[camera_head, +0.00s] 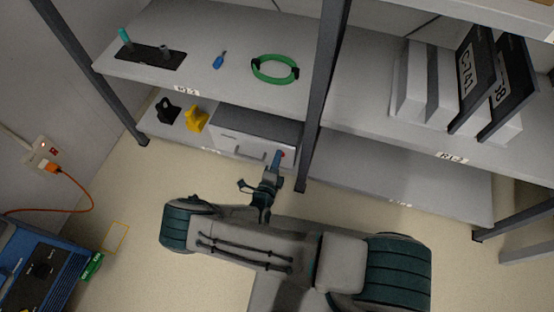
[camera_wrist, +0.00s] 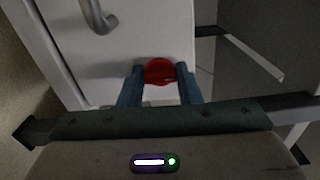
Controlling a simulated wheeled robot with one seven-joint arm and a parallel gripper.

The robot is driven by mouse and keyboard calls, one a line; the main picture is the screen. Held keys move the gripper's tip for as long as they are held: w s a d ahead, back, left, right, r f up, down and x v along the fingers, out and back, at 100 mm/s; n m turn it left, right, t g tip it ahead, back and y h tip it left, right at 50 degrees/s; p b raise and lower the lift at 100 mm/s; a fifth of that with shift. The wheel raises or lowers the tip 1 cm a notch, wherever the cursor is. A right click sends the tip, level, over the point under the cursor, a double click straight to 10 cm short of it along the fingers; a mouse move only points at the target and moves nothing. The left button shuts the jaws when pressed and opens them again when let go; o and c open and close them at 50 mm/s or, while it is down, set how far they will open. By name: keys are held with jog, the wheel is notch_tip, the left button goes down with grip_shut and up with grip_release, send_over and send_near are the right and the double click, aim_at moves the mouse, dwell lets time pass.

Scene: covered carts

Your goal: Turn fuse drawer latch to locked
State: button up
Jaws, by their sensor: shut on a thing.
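The fuse drawer (camera_head: 228,143) is a grey box with a light front and a bar handle, standing on the lower shelf. Its front also shows in the wrist view (camera_wrist: 140,50), with the curved metal handle (camera_wrist: 97,18) at upper left. The latch (camera_wrist: 160,71) is a round red knob on the right part of that front. It shows as a small red spot in the head view (camera_head: 283,154). My gripper (camera_wrist: 160,76) has its two blue fingers on either side of the knob, shut on it. The knob's lower part is partly hidden, and its lock position cannot be told.
Black (camera_head: 167,109) and yellow (camera_head: 195,118) objects stand left of the drawer. A dark shelf post (camera_head: 322,100) rises close to its right. The upper shelf (camera_head: 205,80) overhangs the drawer and holds a green ring (camera_head: 274,69).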

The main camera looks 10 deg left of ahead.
jog(key=shift+w+a+n, duration=0.1)
jog(key=shift+w+n, duration=0.05)
jog(key=shift+n, duration=0.35)
jog(key=o, duration=1)
jog(key=s+p, duration=0.1)
jog(key=s, duration=0.3)
jog(key=s+p, duration=0.1)
jog(key=s, duration=0.4)
jog(key=s+a, duration=0.1)
jog(key=s, duration=0.3)
jog(key=shift+s+p, duration=0.4)
